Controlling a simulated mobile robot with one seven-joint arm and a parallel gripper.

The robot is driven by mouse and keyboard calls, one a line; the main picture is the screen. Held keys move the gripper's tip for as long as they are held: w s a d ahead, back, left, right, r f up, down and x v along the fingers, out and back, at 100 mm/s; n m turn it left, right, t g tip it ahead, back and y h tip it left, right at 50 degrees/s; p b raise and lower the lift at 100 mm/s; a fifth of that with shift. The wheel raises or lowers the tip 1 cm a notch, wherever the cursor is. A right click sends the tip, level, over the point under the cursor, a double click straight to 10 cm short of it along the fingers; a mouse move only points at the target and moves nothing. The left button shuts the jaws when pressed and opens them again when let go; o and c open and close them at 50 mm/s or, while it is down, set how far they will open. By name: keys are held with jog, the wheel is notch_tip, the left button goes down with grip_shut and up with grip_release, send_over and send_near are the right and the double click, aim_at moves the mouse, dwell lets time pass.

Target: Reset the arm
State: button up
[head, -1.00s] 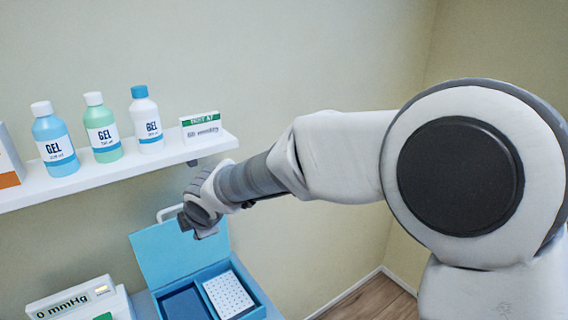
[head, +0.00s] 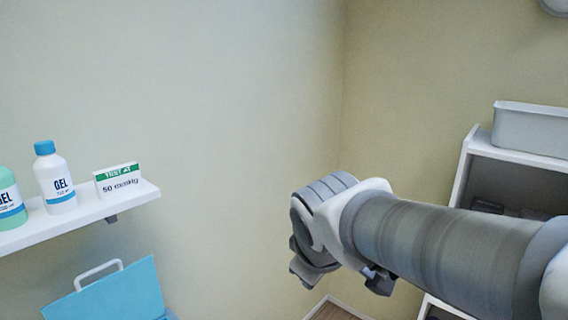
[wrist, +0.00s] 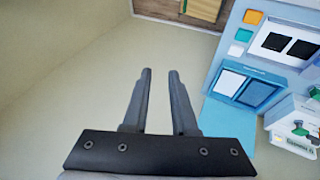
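My gripper (wrist: 159,73) is open and empty in the wrist view, with a clear gap between its two dark fingers. In the head view the wrist end of my arm hangs in front of the wall corner, and the gripper (head: 305,273) points downward there, its fingers barely visible. It is apart from the shelf and from the blue case.
A cabinet with a grey bin (head: 533,128) stands right.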

jog(key=s+d+f+m+g, duration=0.1)
jog(key=s+d+m, duration=0.8)
jog(key=s, duration=0.3)
jog(key=shift+f+m, duration=0.35)
jog(key=shift+m, duration=0.05)
jog(key=shift+s+a, duration=0.1)
